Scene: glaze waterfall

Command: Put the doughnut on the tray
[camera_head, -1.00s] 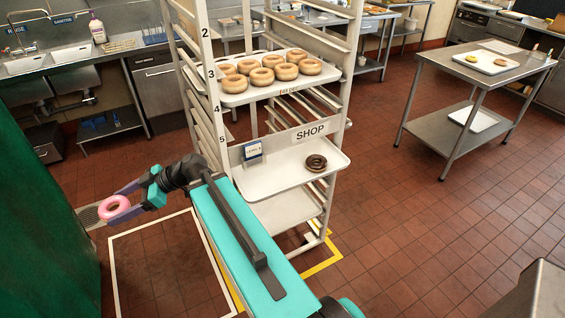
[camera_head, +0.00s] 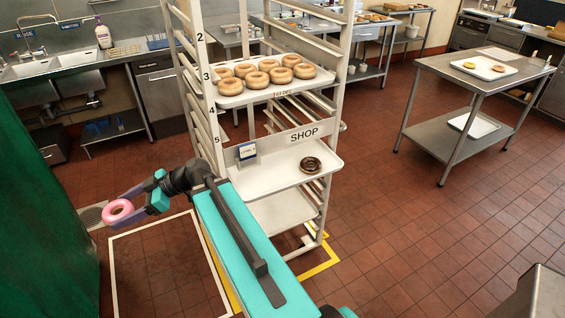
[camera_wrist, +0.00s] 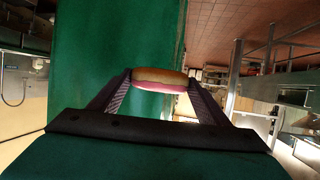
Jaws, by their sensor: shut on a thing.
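A pink-glazed doughnut (camera_head: 117,212) is held in my gripper (camera_head: 124,208) at the left of the head view, in the air to the left of the rack. The wrist view shows the doughnut (camera_wrist: 160,79) edge-on between both fingers, pink glaze on one side and plain dough on the other. The upper tray (camera_head: 235,101) holds several plain doughnuts (camera_head: 256,80).
The tall rack (camera_head: 205,120) stands close to the right of my gripper, its upright between gripper and trays. A green curtain or wall (camera_head: 45,210) is close on the left. A steel table (camera_head: 470,85) stands at right. Tiled floor between is clear.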

